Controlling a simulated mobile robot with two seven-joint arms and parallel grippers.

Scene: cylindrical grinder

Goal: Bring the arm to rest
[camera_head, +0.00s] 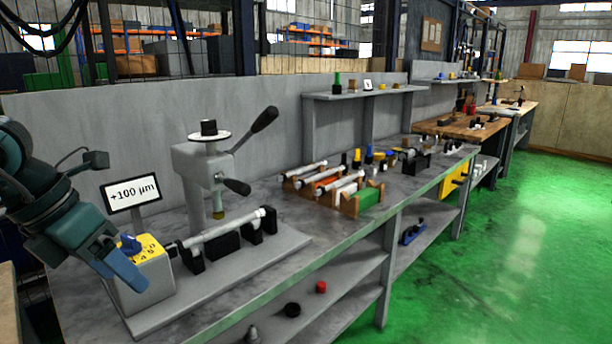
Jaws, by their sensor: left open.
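My left gripper (125,268) comes in from the left edge and hangs beside the yellow-topped dial box (150,265) on the grey bench. Its fingers point down and to the right, look open and hold nothing that I can see. A metal shaft (222,228) lies on black supports to the right of the box, below the grey press-like stand (197,175). My right gripper is not in view.
The grey bench (320,240) runs away to the right, with a wooden rack (350,203) of several shafts on it. A lower shelf (320,285) holds a red and a black part. A shelf (365,93) stands at the back. The green floor (490,270) at right is clear.

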